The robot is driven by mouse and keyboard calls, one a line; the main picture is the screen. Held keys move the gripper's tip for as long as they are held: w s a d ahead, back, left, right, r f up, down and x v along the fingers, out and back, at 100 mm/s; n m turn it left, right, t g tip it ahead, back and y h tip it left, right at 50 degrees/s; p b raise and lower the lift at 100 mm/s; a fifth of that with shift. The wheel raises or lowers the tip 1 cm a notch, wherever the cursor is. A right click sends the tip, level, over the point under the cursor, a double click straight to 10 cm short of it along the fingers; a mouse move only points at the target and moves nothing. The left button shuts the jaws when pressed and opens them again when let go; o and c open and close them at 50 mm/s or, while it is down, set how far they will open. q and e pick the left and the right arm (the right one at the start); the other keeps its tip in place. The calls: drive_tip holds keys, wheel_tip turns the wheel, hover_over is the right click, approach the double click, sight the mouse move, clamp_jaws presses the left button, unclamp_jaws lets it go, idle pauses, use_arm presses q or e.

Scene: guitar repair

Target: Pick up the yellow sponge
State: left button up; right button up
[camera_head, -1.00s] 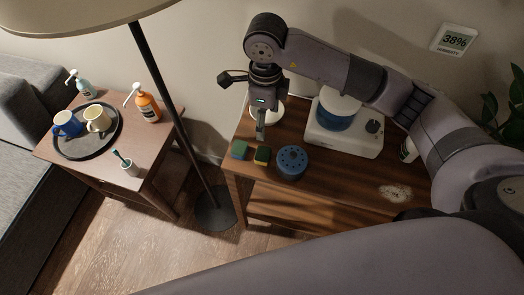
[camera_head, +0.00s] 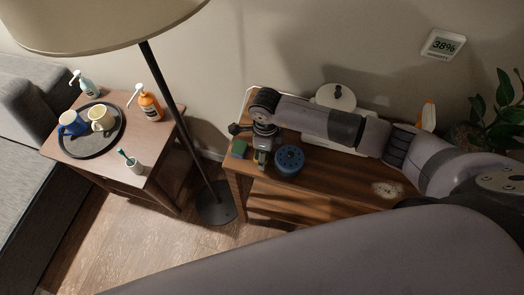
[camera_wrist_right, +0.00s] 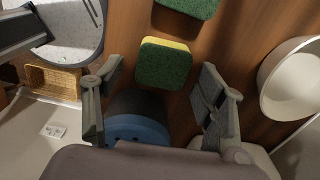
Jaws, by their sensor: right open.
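The sponge with a green top and a yellow layer beneath (camera_wrist_right: 164,66) lies on the wooden table, seen in the right wrist view. It sits ahead of and between the fingers of my right gripper (camera_wrist_right: 157,90), which is open; I see no contact. In the head view my right gripper (camera_head: 262,158) is low over the table and hides most of this sponge. A second green sponge (camera_head: 240,148) lies just left of it; part of it also shows at the top of the right wrist view (camera_wrist_right: 190,5). My left gripper is not in view.
A blue round object with holes (camera_head: 289,160) stands close right of the gripper on the wooden table (camera_head: 330,180). A white device (camera_head: 335,98) stands behind my right arm. A floor lamp pole (camera_head: 177,110) rises left of the table. A side table (camera_head: 100,168) stands further left.

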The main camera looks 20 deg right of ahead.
drive_tip(key=shift+w+f, duration=0.1)
drive_tip(key=shift+f, duration=0.25)
drive_tip(key=shift+c, duration=0.4)
drive_tip(key=c, duration=0.7)
drive_tip(key=shift+o, duration=0.2)
drive_tip(key=shift+r, duration=0.1)
wheel_tip(320, 180, up, 20)
drive_tip(key=b, duration=0.3)
drive_tip(key=shift+b, duration=0.4)
drive_tip(key=shift+o, duration=0.2)
